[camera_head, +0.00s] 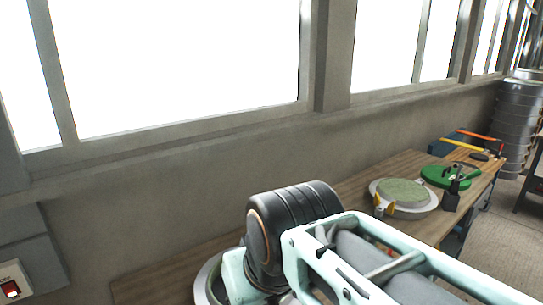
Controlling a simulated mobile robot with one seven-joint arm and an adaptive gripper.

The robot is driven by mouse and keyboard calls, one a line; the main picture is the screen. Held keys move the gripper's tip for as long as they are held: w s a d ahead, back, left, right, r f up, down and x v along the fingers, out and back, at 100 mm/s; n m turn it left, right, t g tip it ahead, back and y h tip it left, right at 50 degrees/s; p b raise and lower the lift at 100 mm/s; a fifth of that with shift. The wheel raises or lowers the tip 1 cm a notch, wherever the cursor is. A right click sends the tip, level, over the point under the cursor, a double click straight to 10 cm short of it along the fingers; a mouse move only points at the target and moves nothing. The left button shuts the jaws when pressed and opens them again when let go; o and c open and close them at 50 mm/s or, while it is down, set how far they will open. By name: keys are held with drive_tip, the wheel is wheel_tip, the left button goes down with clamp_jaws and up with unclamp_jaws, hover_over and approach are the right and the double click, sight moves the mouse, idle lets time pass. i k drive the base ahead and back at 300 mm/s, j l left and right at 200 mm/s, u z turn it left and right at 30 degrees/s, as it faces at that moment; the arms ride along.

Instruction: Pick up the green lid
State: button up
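The green lid (436,177) is a round, bright green disc lying on the far part of the wooden workbench. A small dark upright object (453,188) stands at its near right edge and hides a little of it; I cannot tell what it is or whether they touch. My gripper is not recognisable in this view. Large pale-teal and black parts of my arm fill the bottom middle and right, well short of the lid.
A round pale mould (432,205) with a speckled grey-green top sits left of the lid, with yellow pieces (380,205) at its left side. The workbench (350,188) runs along the windowed wall. Orange and yellow bars (463,143) are beyond the lid. Stacked metal drums (516,115) stand farther back.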

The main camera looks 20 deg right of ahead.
sight(440, 178)
drive_tip(key=z, duration=2)
drive_tip(key=i+u, duration=0.1)
drive_tip(key=u, duration=0.3)
drive_tip(key=i+l+u, duration=0.1)
drive_tip(key=u, duration=0.35)
drive_tip(key=i+l+u, duration=0.4)
drive_tip(key=l, duration=0.25)
drive_tip(key=i+l+u, duration=0.1)
drive_tip(key=l, duration=0.3)
drive_tip(key=i+l+u, duration=0.1)
drive_tip(key=l, duration=0.3)
drive_tip(key=i+l+u, duration=0.1)
drive_tip(key=l, duration=0.3)
drive_tip(key=i+l+u, duration=0.1)
drive_tip(key=l, duration=0.3)
drive_tip(key=i+l+u, duration=0.1)
drive_tip(key=l, duration=0.3)
drive_tip(key=i, duration=0.1)
